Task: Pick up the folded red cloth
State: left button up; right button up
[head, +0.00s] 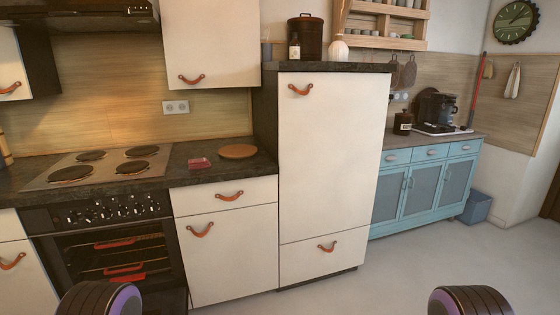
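The folded red cloth (200,163) lies flat on the dark kitchen counter (195,178), between the stove's hotplates and a round brown board (238,151). It is small and looks roughly rectangular; nothing covers it. Neither of my grippers shows in the head view. Only rounded dark parts with purple rings, which look like parts of my arms, show at the bottom edge, well short of the counter.
The cooktop (104,167) is left of the cloth, above an oven (115,258). A tall white cabinet (325,165) rises right of the board. A wall cupboard (212,42) hangs above. The floor (420,260) is clear at the right.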

aim_at(198, 163)
jog(key=z, duration=0.4)
jog(key=i, duration=1.95)
jog(key=u, duration=2.2)
